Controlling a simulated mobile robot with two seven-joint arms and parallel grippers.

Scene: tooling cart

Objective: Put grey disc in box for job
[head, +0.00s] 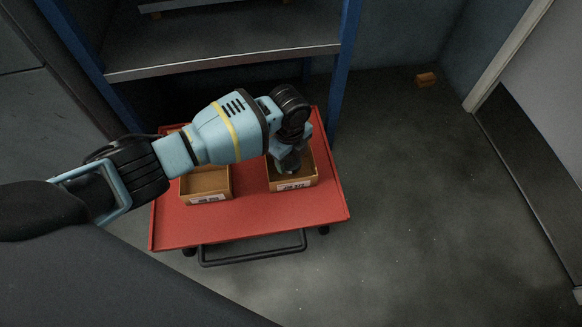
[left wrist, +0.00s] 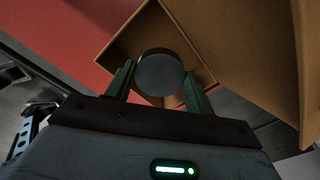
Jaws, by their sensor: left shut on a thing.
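The dark grey disc (left wrist: 160,73) is between the fingers of my left gripper (left wrist: 158,85) in the left wrist view, and the gripper is shut on it. In that view the disc shows in front of the opening of a brown box (left wrist: 112,47). In the head view my left gripper (head: 288,166) points down into the right-hand labelled box (head: 293,186) on the red cart (head: 265,213). The disc is hidden there. A second labelled box (head: 206,197) stands to the left, partly behind my arm, and its visible inside looks empty. My right gripper is not in view.
A shelf unit (head: 225,62) with blue posts stands behind the cart. The cart's black handle (head: 252,252) faces the front. The floor right of the cart is clear.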

